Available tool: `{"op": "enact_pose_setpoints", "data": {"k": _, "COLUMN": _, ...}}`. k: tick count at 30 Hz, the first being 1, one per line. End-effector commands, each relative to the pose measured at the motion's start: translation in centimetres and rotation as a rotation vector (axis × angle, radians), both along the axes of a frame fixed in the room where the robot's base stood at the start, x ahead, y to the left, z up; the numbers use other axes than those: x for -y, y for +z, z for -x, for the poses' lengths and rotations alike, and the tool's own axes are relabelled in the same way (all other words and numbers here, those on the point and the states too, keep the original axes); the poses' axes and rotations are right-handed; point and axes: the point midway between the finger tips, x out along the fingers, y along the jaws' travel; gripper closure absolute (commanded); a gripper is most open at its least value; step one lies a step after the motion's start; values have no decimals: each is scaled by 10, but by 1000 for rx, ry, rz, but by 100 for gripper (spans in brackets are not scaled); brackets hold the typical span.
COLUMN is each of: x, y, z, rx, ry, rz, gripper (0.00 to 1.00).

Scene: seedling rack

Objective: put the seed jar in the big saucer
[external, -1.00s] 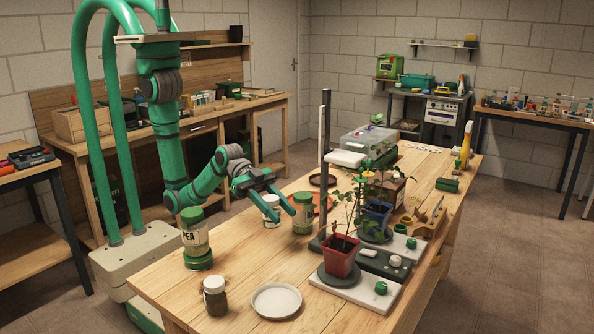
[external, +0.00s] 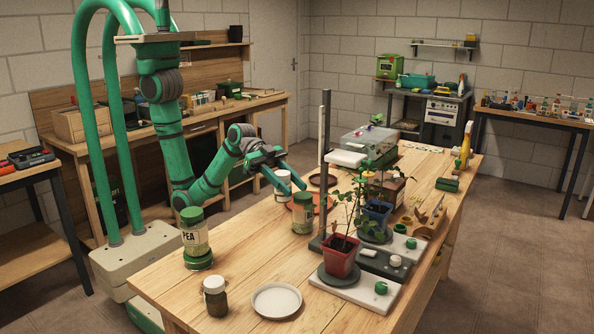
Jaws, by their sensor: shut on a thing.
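My gripper (external: 288,178) is shut on a small pale-lidded seed jar (external: 282,190), partly hidden by the fingers. It holds the jar near the table's far left edge; I cannot tell its exact height. A white saucer (external: 276,301) lies empty at the front of the table. I cannot tell for sure which saucer is the biggest.
A large PEA jar (external: 195,238) and a white-lidded jar (external: 215,297) stand at the front left. Bare wood lies around the white saucer.

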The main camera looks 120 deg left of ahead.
Motion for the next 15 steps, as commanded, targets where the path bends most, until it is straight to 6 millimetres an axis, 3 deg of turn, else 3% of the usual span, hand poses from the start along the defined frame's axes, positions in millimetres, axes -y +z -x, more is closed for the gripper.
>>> {"op": "enact_pose_setpoints", "data": {"k": 3, "x": -42, "y": 20, "z": -10, "rx": 5, "ry": 32, "rz": -2, "gripper": 90}}
{"op": "enact_pose_setpoints", "data": {"k": 7, "x": -97, "y": 25, "z": -12, "rx": 1, "ry": 96, "rz": 0, "gripper": 90}}
{"op": "enact_pose_setpoints", "data": {"k": 12, "x": -170, "y": 2, "z": 6, "rx": -6, "ry": 191, "rz": 3, "gripper": 90}}
{"op": "enact_pose_setpoints", "data": {"k": 15, "x": -201, "y": -15, "z": 22, "rx": -6, "ry": 233, "rz": 3, "gripper": 90}}
